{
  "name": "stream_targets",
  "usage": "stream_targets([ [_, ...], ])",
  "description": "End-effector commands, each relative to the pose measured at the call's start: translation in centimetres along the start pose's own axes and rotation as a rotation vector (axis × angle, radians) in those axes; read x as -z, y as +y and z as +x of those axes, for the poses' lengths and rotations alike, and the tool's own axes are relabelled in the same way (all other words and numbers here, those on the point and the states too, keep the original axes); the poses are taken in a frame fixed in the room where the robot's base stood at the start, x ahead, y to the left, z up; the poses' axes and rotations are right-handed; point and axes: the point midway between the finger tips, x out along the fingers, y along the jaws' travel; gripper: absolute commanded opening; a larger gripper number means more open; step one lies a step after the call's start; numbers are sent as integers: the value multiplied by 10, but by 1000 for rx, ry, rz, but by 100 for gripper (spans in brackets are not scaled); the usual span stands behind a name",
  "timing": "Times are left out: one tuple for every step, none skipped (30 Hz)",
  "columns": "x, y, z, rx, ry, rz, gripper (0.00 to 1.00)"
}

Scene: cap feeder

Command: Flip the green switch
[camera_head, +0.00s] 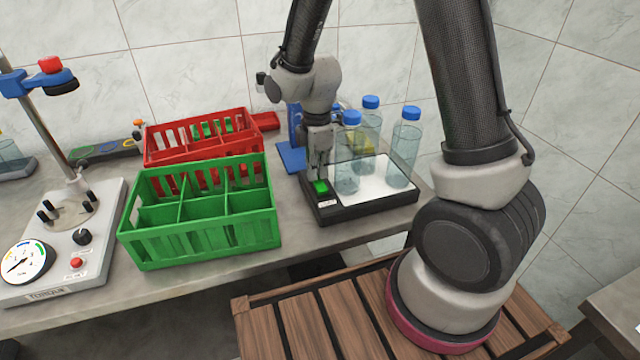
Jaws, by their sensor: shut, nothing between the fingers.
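The green switch (321,187) sits on the front left part of a black device with a white lit top (375,203). It glows bright green, and which way it is tilted is too small to tell. My gripper (319,175) points down right over the switch, shut and empty. Its fingertips are at or just above the switch; I cannot tell whether they touch it.
Several clear bottles with blue caps (405,147) stand on the device's white top, close right of my gripper. A green crate (205,245) and a red crate (160,147) stand to the left. A torque tester (98,262) is at the far left.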

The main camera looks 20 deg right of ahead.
Motion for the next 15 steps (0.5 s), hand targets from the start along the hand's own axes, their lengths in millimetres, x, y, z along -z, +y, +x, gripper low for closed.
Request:
stream_targets([
  [0, 0, 1, 1, 0, 0, 0],
  [0, 0, 1, 1, 0, 0, 0],
  [0, 0, 2, 1, 0, 0, 0],
  [0, 0, 2, 1, 0, 0, 0],
  [0, 0, 3, 1, 0, 0, 0],
  [0, 0, 4, 1, 0, 0, 0],
  [0, 0, 4, 1, 0, 0, 0],
  [0, 0, 4, 1, 0, 0, 0],
  [0, 0, 5, 1, 0, 0, 0],
  [0, 0, 6, 1, 0, 0, 0],
  [0, 0, 6, 1, 0, 0, 0],
  [0, 0, 6, 0, 0, 0, 0],
  [0, 0, 7, 0, 0, 0, 0],
  [0, 0, 7, 0, 0, 0, 0],
  [0, 0, 8, 0, 0, 0, 0],
])
